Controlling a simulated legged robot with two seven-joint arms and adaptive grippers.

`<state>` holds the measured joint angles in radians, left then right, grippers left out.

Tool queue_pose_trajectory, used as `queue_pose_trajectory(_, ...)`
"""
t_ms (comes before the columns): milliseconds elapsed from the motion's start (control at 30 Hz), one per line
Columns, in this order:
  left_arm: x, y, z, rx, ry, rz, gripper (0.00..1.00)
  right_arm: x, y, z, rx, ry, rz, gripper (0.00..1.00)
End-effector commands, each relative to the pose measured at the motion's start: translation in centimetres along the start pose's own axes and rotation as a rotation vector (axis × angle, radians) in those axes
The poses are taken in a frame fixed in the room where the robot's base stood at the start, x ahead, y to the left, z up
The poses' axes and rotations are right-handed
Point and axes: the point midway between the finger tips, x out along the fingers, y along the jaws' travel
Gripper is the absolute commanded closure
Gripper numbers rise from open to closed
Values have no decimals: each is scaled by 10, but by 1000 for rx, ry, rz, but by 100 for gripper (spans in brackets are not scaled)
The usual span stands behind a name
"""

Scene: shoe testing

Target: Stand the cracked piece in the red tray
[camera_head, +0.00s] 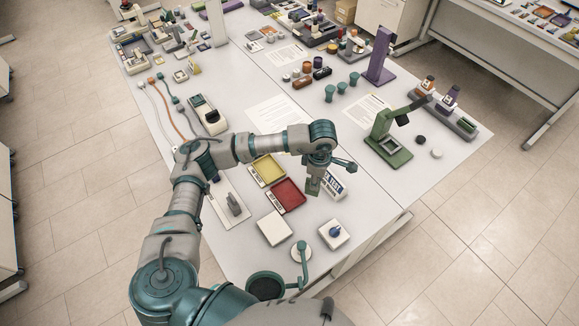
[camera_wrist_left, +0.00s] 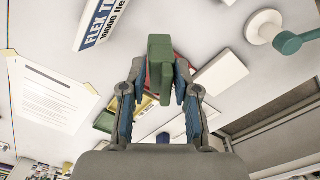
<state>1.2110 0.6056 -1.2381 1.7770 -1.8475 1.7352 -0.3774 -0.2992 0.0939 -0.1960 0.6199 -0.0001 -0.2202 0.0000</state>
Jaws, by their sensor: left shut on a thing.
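My left gripper (camera_head: 315,177) points down and is shut on a green block-shaped piece (camera_head: 312,187). The piece also shows between the fingers in the left wrist view (camera_wrist_left: 160,62). I cannot make out a crack on it. The red tray (camera_head: 298,206) lies on the table just left of the held piece in the head view. In the left wrist view, a bit of red shows behind the piece, mostly hidden by it and the fingers. The piece looks held above the table, not inside the tray. My right gripper is not in view.
A yellow tray (camera_head: 254,171) adjoins the red one. A flex test sign (camera_head: 334,185) stands close right of my gripper. A white pad (camera_head: 273,229), a white block with a blue knob (camera_head: 334,234) and a teal stand (camera_head: 303,262) sit nearer. A green device (camera_head: 384,143) stands right.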

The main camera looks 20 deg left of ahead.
Motion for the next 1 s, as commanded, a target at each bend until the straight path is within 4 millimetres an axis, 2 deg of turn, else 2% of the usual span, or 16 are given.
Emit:
queue_pose_trajectory(167,-3,2,-16,-420,-1,1,100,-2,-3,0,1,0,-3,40)
queue_pose_trajectory(467,-8,3,-37,-1131,-4,5,100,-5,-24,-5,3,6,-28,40)
queue_pose_trajectory(800,-13,4,-70,-1938,-13,-4,100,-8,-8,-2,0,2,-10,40)
queue_pose_trajectory(1000,-16,3,-84,-2309,-17,-12,100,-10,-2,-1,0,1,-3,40)
